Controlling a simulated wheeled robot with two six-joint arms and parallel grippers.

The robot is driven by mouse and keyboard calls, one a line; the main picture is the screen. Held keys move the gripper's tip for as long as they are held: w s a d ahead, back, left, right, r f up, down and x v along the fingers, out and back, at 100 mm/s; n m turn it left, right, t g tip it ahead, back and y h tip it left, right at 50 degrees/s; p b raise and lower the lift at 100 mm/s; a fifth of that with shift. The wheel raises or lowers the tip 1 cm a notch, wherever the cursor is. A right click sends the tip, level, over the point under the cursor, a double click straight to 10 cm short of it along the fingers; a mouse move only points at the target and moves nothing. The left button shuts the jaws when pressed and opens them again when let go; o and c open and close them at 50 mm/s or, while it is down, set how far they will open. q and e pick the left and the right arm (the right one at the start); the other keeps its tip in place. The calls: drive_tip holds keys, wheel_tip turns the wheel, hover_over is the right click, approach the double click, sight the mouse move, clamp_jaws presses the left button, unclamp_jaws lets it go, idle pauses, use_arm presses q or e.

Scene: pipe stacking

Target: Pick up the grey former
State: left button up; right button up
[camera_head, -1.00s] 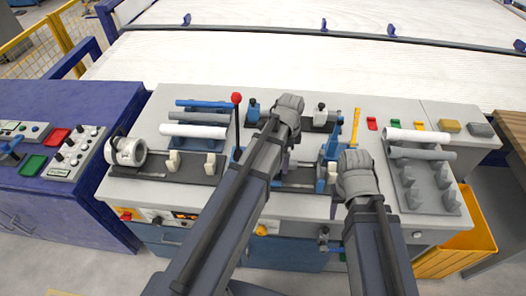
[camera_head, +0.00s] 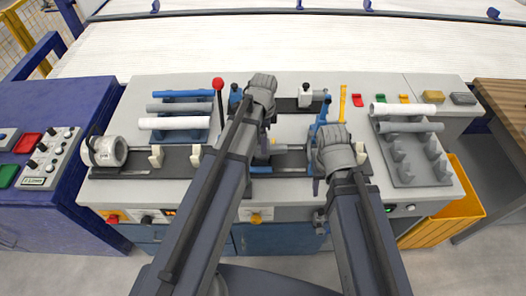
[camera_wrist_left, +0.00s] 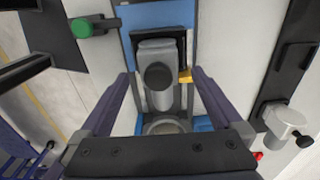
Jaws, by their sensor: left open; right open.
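Two grey tubes could be the grey former. One grey tube (camera_head: 180,107) lies on the left blue rack between a blue tube (camera_head: 183,93) and a white tube (camera_head: 174,123). Another grey tube (camera_head: 411,127) lies on the right grey rack in front of a white tube (camera_head: 403,109). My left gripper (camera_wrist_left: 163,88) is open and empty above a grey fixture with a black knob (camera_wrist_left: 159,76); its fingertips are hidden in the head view. My right gripper (camera_head: 318,168) is open over the middle of the bench, left of the right rack. Neither touches a tube.
A red-knobbed lever (camera_head: 218,84) stands right of the left rack. A white ring-shaped fitting (camera_head: 106,151) sits at the bench's left end. The right rack (camera_head: 408,177) has several grey pegs. A yellow bin (camera_head: 447,212) stands below right.

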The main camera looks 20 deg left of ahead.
sight(271, 147)
use_arm(q)
drive_tip(key=shift+s+f+b, duration=0.1)
drive_tip(key=shift+f+b, duration=2.5)
drive_tip(key=shift+f, duration=0.1)
drive_tip(key=shift+r, duration=0.1)
drive_tip(key=shift+c, duration=0.2)
clamp_jaws()
